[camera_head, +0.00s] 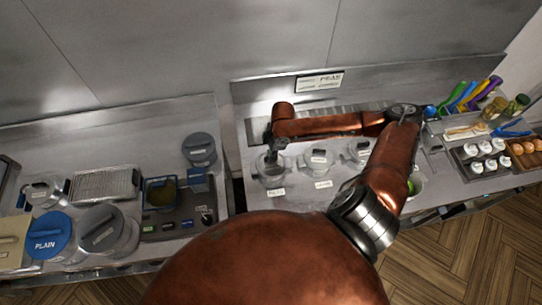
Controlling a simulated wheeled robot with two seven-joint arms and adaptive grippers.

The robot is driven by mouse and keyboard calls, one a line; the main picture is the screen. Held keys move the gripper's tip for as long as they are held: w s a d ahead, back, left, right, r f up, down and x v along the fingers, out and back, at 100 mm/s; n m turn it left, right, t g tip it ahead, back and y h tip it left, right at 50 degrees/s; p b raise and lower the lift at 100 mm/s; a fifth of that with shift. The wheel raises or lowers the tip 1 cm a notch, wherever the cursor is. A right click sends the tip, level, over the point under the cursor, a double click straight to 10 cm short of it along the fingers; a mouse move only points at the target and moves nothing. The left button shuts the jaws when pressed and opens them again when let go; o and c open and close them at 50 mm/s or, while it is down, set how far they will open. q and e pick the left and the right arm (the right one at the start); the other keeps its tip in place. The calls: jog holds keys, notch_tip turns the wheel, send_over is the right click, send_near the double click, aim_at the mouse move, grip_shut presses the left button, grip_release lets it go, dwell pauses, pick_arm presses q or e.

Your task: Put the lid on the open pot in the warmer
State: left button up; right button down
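The warmer (243,110) is the steel counter unit in the middle, with a row of pots in its top. The left pot (270,178) is under my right gripper (271,157), whose dark fingers point down at it. The middle pot (318,160) and the right pot (359,150) carry pale labels and look covered. The gripper hides much of the left pot's top, so I cannot tell whether it is open or whether a lid is between the fingers. No separate loose lid is clear to see. My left gripper is out of view.
On the left counter stand lidded containers, including a blue one marked PLAIN (48,236), a grey one (105,232) and a wire rack (105,184). At right are colourful-handled utensils (468,95) and a tray of white-topped items (484,158). My arm hides the warmer's front right.

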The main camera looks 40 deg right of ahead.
jog(key=shift+f+p, duration=0.2)
jog(key=shift+p, duration=0.2)
dwell(0.5)
jog(key=c, duration=1.9)
grip_release()
jog(key=shift+o, duration=0.5)
jog(key=o, duration=0.4)
jog(key=shift+r, duration=0.15)
notch_tip(320, 180, up, 7)
jog(key=p, duration=0.8)
jog(key=shift+s+f, duration=0.1)
jog(key=shift+f, duration=0.1)
